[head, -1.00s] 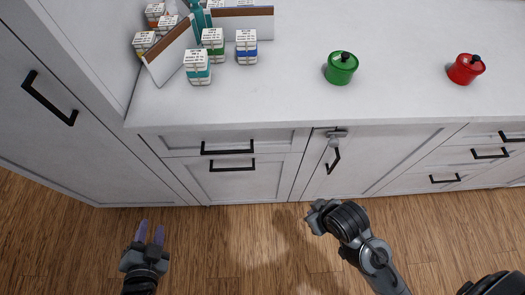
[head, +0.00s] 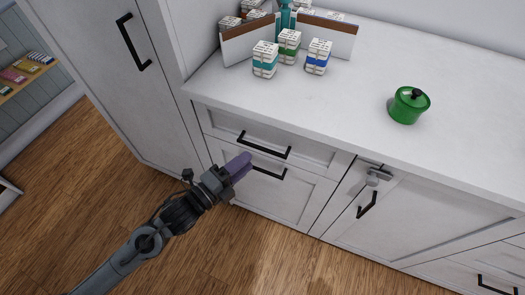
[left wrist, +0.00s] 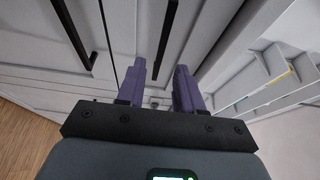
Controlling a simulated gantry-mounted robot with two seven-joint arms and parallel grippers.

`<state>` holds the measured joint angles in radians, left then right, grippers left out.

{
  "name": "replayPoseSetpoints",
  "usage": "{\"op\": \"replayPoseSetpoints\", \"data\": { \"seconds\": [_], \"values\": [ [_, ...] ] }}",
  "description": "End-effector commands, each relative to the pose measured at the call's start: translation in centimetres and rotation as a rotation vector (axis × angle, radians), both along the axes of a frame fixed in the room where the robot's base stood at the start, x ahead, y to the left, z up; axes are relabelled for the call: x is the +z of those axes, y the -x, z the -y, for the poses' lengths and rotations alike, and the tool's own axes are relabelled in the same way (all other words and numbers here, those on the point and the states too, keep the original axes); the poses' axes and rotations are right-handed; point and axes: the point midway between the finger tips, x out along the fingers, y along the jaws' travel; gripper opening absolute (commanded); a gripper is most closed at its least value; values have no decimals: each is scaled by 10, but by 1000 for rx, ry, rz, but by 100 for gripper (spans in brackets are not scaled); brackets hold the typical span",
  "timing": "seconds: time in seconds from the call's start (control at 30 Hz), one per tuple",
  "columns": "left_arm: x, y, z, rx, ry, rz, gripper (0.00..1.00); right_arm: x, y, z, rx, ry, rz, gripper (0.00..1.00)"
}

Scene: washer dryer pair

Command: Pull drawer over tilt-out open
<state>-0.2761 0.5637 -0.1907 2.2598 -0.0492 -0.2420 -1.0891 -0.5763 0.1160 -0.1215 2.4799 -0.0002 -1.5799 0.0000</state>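The drawer (head: 312,152) is the upper front under the countertop, with a black bar handle (head: 264,146). It looks shut. The tilt-out front (head: 290,200) below it also looks shut; its own black handle (head: 275,173) is partly hidden by my gripper. My left gripper (head: 240,166) has purple fingers and is in front of these fronts, near the left ends of both handles. In the left wrist view its fingers (left wrist: 160,85) are apart and empty. The drawer handle (left wrist: 166,38) lies beyond the gap between them, and the tilt-out handle (left wrist: 75,30) lies left. My right gripper is out of view.
Several small boxes (head: 265,62) and a green pot (head: 408,106) stand on the white countertop (head: 350,100). A tall cabinet (head: 110,80) stands at the left. A door with a latch (head: 378,175) is to the right. The wood floor in front is clear.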

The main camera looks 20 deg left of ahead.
Motion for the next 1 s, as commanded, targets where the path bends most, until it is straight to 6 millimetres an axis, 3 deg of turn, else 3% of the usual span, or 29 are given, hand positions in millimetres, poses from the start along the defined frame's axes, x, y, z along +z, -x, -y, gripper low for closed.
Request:
{"op": "replayPoseSetpoints", "data": {
  "seconds": [0.4,0.93,1.0],
  "values": [
    [0,-50,23,1,2,2,36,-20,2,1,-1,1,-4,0],
    [0,-61,29,-1,0,-1,36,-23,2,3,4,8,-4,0],
    [0,-61,29,0,0,-1,27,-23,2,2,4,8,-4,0]
  ]
}}
